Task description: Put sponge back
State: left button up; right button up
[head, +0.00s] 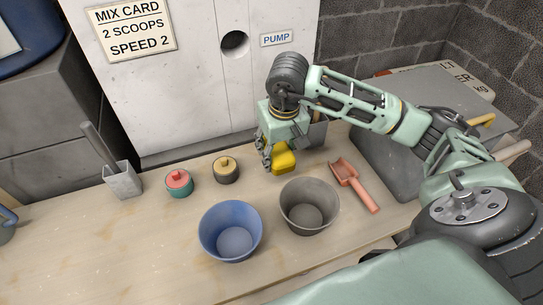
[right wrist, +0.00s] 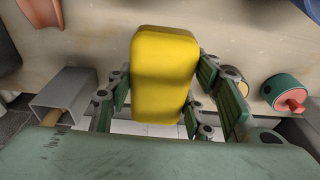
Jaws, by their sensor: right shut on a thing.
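The yellow sponge (head: 284,161) is in my right gripper (head: 272,157), held over the bench near the white cabinet's base. In the right wrist view the sponge (right wrist: 165,75) sits between the green-padded fingers (right wrist: 168,100), which close on it from both sides. A grey box-shaped holder (head: 318,132) stands just right of this gripper, partly hidden behind the arm; in the right wrist view the holder (right wrist: 72,92) is at left, open-ended, with something brown inside. I cannot tell whether it is the sponge's place. My left gripper is not in view.
A grey bucket (head: 310,198) and a blue bucket (head: 231,228) stand in front. A red scoop (head: 354,184) lies at right. The front-left bench is clear.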

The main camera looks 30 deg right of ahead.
jog(key=w+f, duration=0.1)
jog(key=w+d+f, duration=0.1)
jog(key=w, duration=0.1)
jog(key=w+f, duration=0.1)
jog(key=w, duration=0.1)
jog(key=shift+w+d+f, duration=0.1)
jog(key=shift+d+f, duration=0.15)
notch_tip(320, 180, down, 4)
jog(key=shift+r+b, duration=0.1)
jog(key=shift+b, duration=0.3)
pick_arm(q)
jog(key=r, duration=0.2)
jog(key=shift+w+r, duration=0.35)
pick_arm(e)
jog(key=o, duration=1.3)
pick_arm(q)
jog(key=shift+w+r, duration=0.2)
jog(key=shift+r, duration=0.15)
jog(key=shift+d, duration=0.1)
